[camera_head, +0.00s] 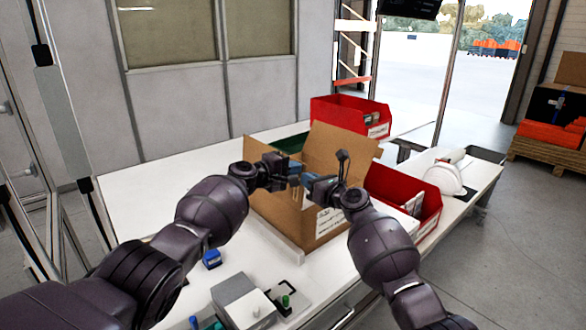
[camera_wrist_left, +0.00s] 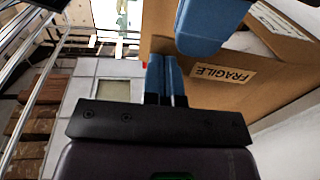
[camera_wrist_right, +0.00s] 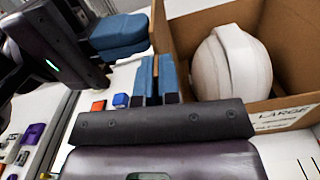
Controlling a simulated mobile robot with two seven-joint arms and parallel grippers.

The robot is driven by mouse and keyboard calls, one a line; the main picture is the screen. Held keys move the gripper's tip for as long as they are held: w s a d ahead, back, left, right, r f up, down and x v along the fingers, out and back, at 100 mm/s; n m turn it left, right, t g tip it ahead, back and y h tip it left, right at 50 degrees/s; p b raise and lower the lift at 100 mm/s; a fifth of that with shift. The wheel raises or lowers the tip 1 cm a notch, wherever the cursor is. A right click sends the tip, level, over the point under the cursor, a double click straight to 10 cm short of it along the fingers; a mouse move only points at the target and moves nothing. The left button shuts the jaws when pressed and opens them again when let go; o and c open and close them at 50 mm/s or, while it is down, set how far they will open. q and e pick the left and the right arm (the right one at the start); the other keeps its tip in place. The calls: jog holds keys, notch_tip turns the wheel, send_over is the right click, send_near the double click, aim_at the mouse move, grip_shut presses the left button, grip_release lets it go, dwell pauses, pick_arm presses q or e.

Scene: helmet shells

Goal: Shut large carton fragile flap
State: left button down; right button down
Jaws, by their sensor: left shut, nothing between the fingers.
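The large carton (camera_head: 285,215) stands open on the white table, with a tall brown flap (camera_head: 342,150) raised at its back right. The FRAGILE label (camera_wrist_left: 222,74) is on a brown cardboard panel in the left wrist view. My left gripper (camera_head: 291,172) is shut and empty at the carton's near left side. My right gripper (camera_head: 308,181) is close beside it, over the near edge. A white helmet shell (camera_wrist_right: 237,65) lies inside the carton.
A red bin (camera_head: 345,113) stands behind the carton, and another red bin (camera_head: 428,203) is at its right. A white helmet shell (camera_head: 443,178) lies farther right on the table. A grey box (camera_head: 240,300) and small items are in front.

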jog(key=shift+f, duration=0.1)
pick_arm(q)
jog(key=shift+w+d+g+y, duration=0.4)
jog(key=shift+w+y, duration=0.1)
jog(key=shift+w, duration=0.05)
pick_arm(e)
jog(key=shift+a, duration=0.25)
pick_arm(q)
jog(key=shift+d, duration=0.2)
pick_arm(e)
jog(key=shift+s+a, duration=0.1)
pick_arm(q)
jog(key=shift+f, duration=0.1)
jog(key=shift+s+d, duration=0.1)
jog(key=shift+d, duration=0.05)
pick_arm(e)
jog(key=c, duration=1.3)
grip_release()
jog(key=shift+r, duration=0.2)
